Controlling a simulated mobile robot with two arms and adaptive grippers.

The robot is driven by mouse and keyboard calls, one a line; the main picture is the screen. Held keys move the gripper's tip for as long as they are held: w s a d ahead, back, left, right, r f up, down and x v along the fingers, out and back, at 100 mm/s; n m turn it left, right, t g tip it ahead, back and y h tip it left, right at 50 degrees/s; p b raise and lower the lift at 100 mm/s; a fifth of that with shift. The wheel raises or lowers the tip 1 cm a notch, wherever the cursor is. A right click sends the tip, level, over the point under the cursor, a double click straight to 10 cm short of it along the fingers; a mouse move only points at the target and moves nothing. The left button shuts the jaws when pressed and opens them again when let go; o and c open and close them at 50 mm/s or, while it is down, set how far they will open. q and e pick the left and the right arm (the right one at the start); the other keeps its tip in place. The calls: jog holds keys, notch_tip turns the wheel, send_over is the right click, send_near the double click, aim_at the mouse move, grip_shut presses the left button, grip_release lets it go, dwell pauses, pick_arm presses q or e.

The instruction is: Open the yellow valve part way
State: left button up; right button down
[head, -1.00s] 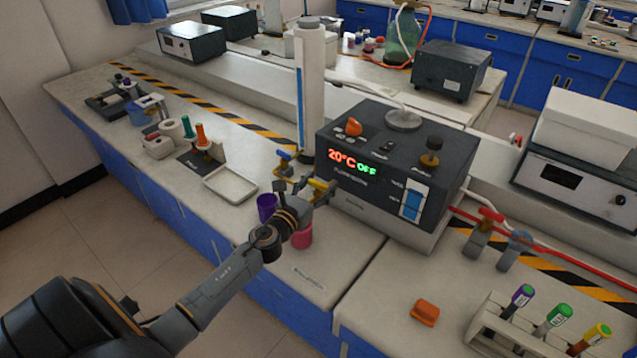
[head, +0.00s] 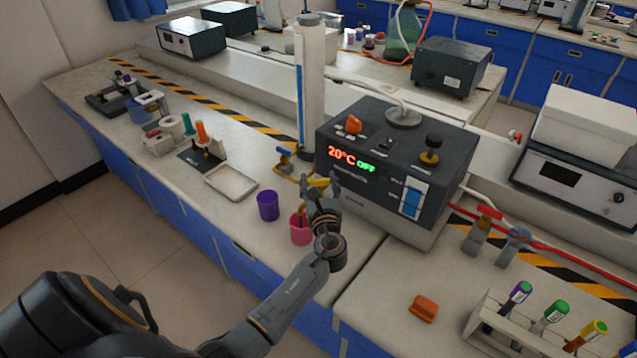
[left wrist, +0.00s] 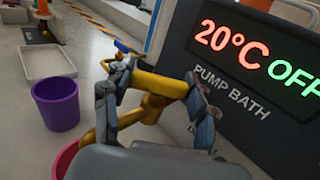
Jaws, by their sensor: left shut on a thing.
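The yellow valve (head: 319,183) stands at the front of the pump bath, its lever partly hidden by my left gripper (head: 323,192). In the left wrist view, the yellow lever (left wrist: 158,84) lies between my two fingers (left wrist: 153,100), which are shut on it. A yellow spout curves down from the valve towards the pink cup (head: 301,231). The pink cup's rim also shows at the lower left of the wrist view (left wrist: 64,160). My right gripper is not in view.
The pump bath (head: 385,170) reads 20°C OFF and stands close right of my gripper. A purple cup (head: 268,206) stands left of the pink cup. A blue-handled valve (head: 284,156) is just behind. A white tray (head: 232,182) lies farther left.

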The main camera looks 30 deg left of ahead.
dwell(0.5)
pick_arm(q)
jog(key=o, duration=1.2)
jog(key=shift+c, duration=0.2)
jog(key=shift+s+d, duration=0.25)
jog(key=shift+s, duration=0.05)
jog(key=v, duration=1.1)
jog(key=shift+d, duration=0.2)
